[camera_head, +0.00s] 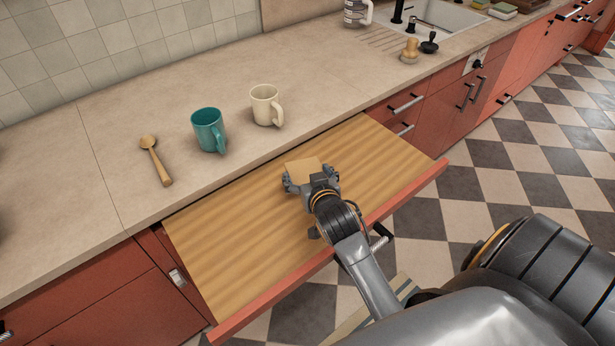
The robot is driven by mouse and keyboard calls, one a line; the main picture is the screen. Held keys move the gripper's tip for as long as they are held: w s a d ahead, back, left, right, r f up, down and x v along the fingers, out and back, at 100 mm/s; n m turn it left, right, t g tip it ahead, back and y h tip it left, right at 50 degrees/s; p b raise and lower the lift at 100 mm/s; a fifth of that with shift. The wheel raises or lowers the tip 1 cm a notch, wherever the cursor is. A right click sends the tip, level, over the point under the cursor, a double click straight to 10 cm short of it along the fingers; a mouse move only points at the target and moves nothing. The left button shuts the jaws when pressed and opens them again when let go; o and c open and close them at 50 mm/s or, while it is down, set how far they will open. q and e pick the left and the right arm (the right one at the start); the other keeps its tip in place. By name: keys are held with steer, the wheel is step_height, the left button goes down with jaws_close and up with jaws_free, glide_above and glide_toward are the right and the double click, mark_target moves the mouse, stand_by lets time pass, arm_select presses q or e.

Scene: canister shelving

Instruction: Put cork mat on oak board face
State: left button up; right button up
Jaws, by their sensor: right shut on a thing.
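The oak board face (225,255) is the wood-grained top of a pulled-out, red-fronted board below the counter. My right gripper (310,182) is over the middle of it, its arm coming in from the lower right. It is shut on the cork mat (303,167), a small tan square whose far part shows beyond the fingers. The near part of the mat is hidden by the gripper. I cannot tell whether the mat touches the board or is just above it. My left gripper is not in view.
On the counter (95,205) behind the board stand a teal mug (208,131) and a cream mug (264,104), with a wooden spoon (156,160) to their left. A sink (440,20) is at the back right. The board is bare on both sides of my gripper.

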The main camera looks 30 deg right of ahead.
steer(key=shift+f, duration=0.55)
steer(key=shift+f, duration=0.1)
